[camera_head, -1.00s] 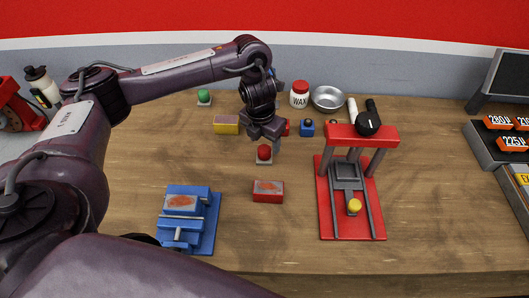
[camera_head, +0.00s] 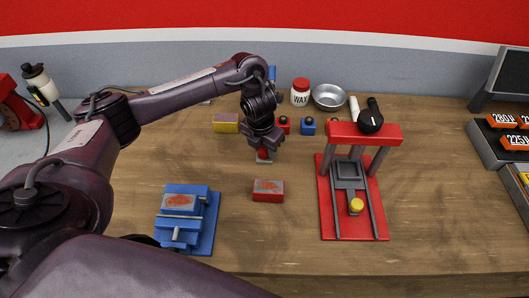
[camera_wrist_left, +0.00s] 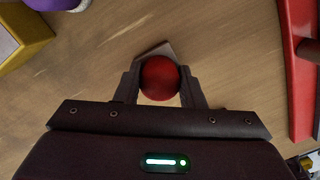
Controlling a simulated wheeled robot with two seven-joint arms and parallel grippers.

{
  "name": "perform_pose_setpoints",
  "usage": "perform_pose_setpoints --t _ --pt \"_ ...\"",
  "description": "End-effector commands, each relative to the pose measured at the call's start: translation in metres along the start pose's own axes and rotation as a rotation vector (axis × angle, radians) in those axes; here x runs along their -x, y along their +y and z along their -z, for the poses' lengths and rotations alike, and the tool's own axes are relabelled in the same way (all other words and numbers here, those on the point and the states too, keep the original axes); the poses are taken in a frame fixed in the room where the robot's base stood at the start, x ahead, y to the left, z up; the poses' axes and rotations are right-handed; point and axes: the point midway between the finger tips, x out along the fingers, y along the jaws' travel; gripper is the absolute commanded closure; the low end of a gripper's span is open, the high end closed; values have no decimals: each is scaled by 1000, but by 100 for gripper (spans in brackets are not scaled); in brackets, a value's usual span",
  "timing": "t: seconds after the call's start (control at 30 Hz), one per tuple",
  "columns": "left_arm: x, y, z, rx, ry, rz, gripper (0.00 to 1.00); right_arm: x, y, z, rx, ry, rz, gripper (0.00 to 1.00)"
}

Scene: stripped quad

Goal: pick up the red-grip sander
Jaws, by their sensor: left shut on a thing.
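The red-grip sander (camera_head: 264,156) is a small grey block with a round red knob. It stands on the wooden bench left of the red press. In the left wrist view its red knob (camera_wrist_left: 160,78) sits between the two fingers, with a corner of the grey base showing beyond. My left gripper (camera_head: 264,149) is above it, pointing down, and is shut on the knob. In the head view the gripper hides much of the knob. The base looks to be at bench level; I cannot tell whether it touches. My right gripper is not in view.
A red block (camera_head: 268,191) lies just in front, and a blue vise (camera_head: 210,232) stands front left. The red press (camera_head: 328,222) is to the right. Behind are a yellow block (camera_head: 226,123), a wax jar (camera_head: 300,93) and a metal bowl (camera_head: 328,97).

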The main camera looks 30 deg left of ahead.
Motion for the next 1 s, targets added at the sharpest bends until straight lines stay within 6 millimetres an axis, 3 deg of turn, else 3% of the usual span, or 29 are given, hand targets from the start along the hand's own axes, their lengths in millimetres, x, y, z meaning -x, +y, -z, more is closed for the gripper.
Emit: perform_pose_setpoints --t 0.37,0.53,0.67,1.0 --pt "3 0 -1 0 -1 0 88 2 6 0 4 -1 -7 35" --pt "19 0 -4 -2 -4 -1 88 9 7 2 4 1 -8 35" --pt "46 1 -8 -3 -7 -3 88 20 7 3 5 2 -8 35" --pt "138 1 -19 -2 -8 -3 88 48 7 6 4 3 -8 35"
